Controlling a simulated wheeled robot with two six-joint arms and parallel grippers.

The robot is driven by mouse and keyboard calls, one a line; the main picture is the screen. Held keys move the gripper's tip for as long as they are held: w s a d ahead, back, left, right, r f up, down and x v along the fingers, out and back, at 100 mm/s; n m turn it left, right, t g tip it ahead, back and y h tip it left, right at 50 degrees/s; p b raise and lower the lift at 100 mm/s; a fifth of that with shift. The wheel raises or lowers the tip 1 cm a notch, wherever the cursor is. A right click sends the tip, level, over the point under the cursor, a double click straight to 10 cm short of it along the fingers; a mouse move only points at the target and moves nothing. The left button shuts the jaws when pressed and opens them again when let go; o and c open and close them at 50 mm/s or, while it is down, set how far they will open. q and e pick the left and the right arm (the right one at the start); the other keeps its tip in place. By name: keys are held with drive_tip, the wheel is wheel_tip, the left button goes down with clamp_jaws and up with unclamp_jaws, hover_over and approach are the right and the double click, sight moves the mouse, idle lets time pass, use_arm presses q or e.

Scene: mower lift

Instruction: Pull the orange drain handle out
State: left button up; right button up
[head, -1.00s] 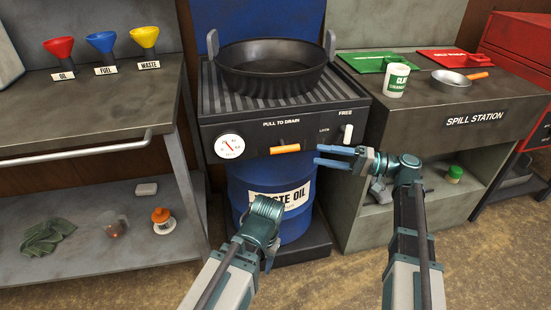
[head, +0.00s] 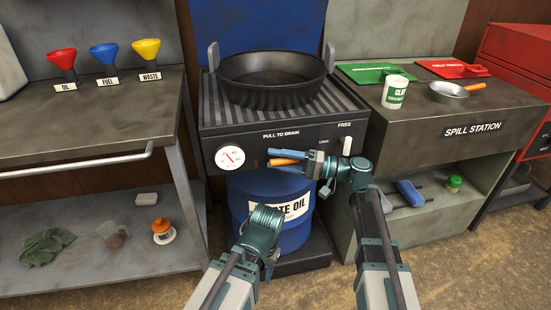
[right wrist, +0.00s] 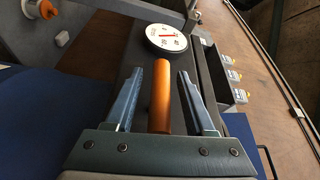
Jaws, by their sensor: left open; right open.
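The orange drain handle (head: 287,154) sticks out of the dark front panel under the words "PULL TO DRAIN". In the right wrist view the handle (right wrist: 161,95) lies between the two blue fingers, with a gap on each side. My right gripper (head: 279,160) is open around the handle and is not closed on it. Its fingers also show in the right wrist view (right wrist: 160,100). My left gripper (head: 270,262) is low in front of the blue barrel, away from the handle; its fingers are mostly hidden behind its own wrist.
A white gauge (head: 230,157) sits left of the handle and a white lock lever (head: 347,145) to the right. A black pan (head: 272,78) stands on the ribbed top above. The blue waste oil barrel (head: 265,190) is below. Side benches (head: 90,115) flank the unit.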

drive_tip(key=shift+a, duration=0.4)
clamp_jaws()
idle(1.3)
